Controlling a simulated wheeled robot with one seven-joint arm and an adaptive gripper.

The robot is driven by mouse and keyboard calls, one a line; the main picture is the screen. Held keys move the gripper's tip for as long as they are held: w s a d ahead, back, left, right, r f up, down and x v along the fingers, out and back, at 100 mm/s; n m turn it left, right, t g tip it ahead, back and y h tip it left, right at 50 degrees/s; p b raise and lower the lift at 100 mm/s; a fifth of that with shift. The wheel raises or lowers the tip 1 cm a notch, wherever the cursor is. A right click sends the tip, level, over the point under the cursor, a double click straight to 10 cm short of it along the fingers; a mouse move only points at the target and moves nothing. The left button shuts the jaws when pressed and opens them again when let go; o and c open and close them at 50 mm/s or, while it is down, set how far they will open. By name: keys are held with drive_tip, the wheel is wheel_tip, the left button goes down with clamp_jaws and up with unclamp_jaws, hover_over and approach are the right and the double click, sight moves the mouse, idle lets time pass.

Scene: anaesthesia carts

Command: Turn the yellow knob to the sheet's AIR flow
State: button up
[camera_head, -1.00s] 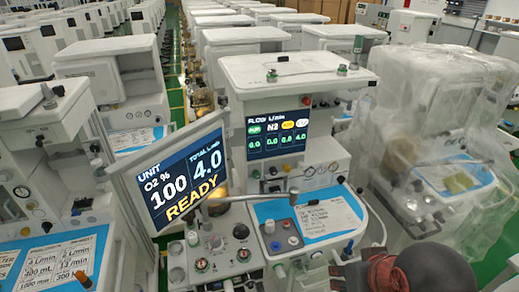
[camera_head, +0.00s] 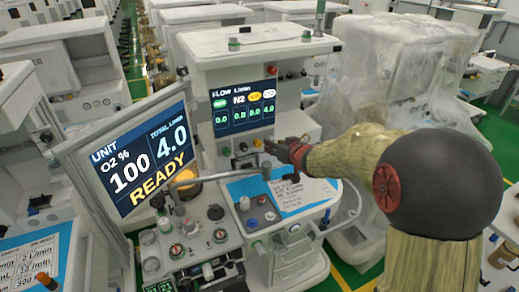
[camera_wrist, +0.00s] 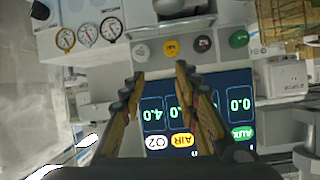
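The yellow knob (camera_wrist: 171,47) shows in the wrist view, in a row between a pale knob (camera_wrist: 141,50) and a black knob (camera_wrist: 203,43), with a green knob (camera_wrist: 238,38) at the right. My gripper (camera_wrist: 160,72) is open and empty, its fingertips just below the pale and yellow knobs in the picture; contact is not visible. In the head view my gripper (camera_head: 285,150) is at the panel under the flow screen (camera_head: 243,107). The screen reads 4.0 for O2 and 0.0 for AIR. A printed sheet (camera_head: 305,194) lies on the cart top, its writing too small to read.
A tilted monitor (camera_head: 135,160) reading O2 100, total 4.0, READY stands left of the panel. A grey bar (camera_head: 215,178) crosses in front of it. Gauges (camera_wrist: 88,35) sit beside the knobs. A plastic-covered cart (camera_head: 400,75) stands behind at the right.

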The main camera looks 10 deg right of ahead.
sight(259, 144)
drive_tip(key=shift+y, duration=0.7)
drive_tip(key=w+a+f, duration=0.2)
drive_tip(key=f, duration=0.1)
drive_tip(key=shift+w+f, duration=0.1)
drive_tip(key=b+x, duration=0.2)
drive_tip(key=x, duration=0.5)
drive_tip(key=shift+w+a+b, duration=0.1)
drive_tip(key=shift+w+b, duration=0.15)
drive_tip(key=shift+b, duration=0.05)
drive_tip(key=c, duration=0.4)
drive_tip(key=c, duration=0.3)
clamp_jaws()
